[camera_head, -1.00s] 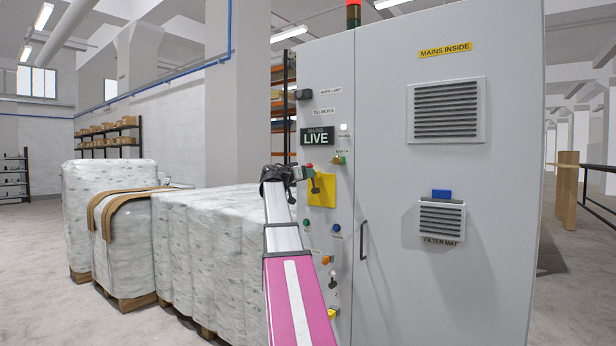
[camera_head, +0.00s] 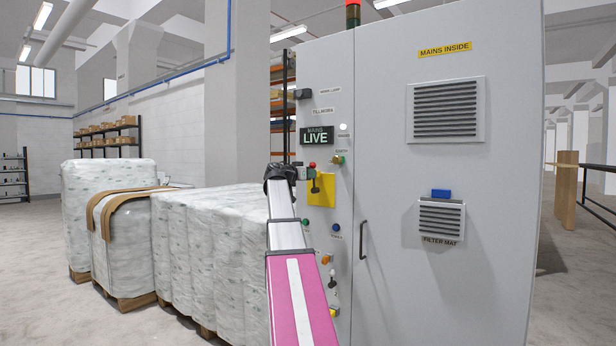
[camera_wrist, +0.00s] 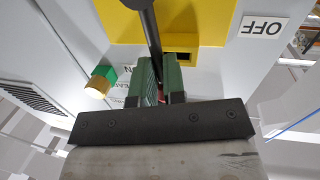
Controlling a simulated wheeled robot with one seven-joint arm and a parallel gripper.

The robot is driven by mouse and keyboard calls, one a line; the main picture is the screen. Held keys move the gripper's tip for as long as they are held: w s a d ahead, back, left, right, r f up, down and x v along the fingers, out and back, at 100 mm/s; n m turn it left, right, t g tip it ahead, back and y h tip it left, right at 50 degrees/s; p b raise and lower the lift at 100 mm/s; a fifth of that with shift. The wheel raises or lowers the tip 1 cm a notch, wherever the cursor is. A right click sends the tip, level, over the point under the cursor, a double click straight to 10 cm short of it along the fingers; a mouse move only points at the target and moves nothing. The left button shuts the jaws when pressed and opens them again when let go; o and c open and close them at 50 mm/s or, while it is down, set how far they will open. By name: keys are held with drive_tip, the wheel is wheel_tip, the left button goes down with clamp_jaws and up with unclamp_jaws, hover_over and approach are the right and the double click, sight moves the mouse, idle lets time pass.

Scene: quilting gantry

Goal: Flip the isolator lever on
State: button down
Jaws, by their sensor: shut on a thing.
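The isolator lever has a black shaft (camera_wrist: 148,38) that comes from the yellow plate (camera_wrist: 203,22) and runs between my fingers in the wrist view. Its red end (camera_head: 312,165) shows at the upper edge of the yellow plate (camera_head: 326,188) in the head view. My gripper (camera_wrist: 158,82), with green finger pads, is shut on the lever near its red end; the fingers hide most of that end. An OFF label (camera_wrist: 263,27) appears upside down at right in the wrist view. A partly hidden label is by the fingers.
The grey cabinet (camera_head: 440,200) fills the right. A green and yellow knob (camera_wrist: 101,82) sits close beside my fingers. Several wrapped pallets (camera_head: 215,250) stand left of my arm. Open floor lies at far left.

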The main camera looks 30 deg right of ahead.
drive_tip(key=shift+s+d+r+m, duration=0.2)
drive_tip(key=shift+r+m, duration=0.15)
drive_tip(key=shift+m, duration=0.25)
drive_tip(key=c, duration=1.2)
unclamp_jaws()
drive_tip(key=shift+s, duration=0.1)
drive_tip(key=shift+a+f, duration=0.1)
drive_tip(key=a, duration=0.3)
drive_tip(key=s+a, duration=0.1)
drive_tip(key=a, duration=0.3)
drive_tip(key=s+a, duration=0.1)
drive_tip(key=a, duration=0.2)
drive_tip(key=shift+a+r, duration=0.25)
drive_tip(key=shift+r, duration=0.1)
